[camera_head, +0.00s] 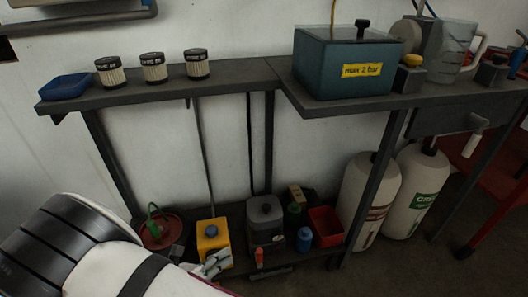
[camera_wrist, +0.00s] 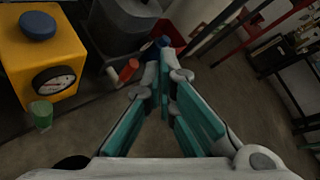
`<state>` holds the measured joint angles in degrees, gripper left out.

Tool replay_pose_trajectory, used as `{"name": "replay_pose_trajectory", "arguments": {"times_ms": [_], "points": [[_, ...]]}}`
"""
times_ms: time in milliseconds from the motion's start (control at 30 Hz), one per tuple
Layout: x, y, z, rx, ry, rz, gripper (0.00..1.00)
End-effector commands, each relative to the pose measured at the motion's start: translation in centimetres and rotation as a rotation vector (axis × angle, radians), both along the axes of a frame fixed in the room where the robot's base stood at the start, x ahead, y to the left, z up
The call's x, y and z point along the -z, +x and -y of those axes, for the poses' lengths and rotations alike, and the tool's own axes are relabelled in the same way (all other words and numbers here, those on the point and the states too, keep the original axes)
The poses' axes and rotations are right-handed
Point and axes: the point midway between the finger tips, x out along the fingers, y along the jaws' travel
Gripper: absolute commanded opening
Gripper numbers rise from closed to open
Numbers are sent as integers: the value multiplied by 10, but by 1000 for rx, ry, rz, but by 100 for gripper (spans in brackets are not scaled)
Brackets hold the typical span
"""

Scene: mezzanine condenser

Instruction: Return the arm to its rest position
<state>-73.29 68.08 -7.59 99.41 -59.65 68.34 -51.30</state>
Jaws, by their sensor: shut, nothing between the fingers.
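My gripper (camera_head: 213,264) is low at the bottom of the head view, in front of the yellow box with a blue cap (camera_head: 213,241) on the lower shelf. My white and black arm reaches in from the lower left. In the wrist view my gripper (camera_wrist: 163,72) shows teal finger pads that come together toward the tips. It is shut with nothing between the fingers. The yellow box (camera_wrist: 40,60), with its round gauge, stands to the left of the fingers there.
The lower shelf also holds a grey container (camera_head: 265,222), a red bin (camera_head: 327,226) and small bottles. Above is a bench (camera_head: 230,82) with several filter cartridges, a blue tray (camera_head: 66,87) and a teal tank (camera_head: 335,62). Two white cylinders (camera_head: 368,195) stand right. Floor shows at lower right.

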Motion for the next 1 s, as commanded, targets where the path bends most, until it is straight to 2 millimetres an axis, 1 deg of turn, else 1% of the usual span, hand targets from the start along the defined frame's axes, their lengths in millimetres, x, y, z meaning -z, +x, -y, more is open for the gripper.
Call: {"name": "replay_pose_trajectory", "arguments": {"times_ms": [33, 200, 333, 400, 467, 600, 767, 900, 1000], "points": [[-23, 8, 11, 80, 55, 20, 0], [-87, 22, 52, 342, 225, 97, 0], [-133, 25, 88, 540, 346, 163, 0], [-156, 23, 108, 648, 408, 200, 0], [-175, 21, 125, 740, 460, 233, 0], [-216, 9, 165, 950, 576, 314, 0], [-256, -15, 209, 1188, 699, 414, 0], [-286, -42, 242, 1392, 802, 506, 0], [-303, -65, 263, 1536, 873, 575, 0]]}}
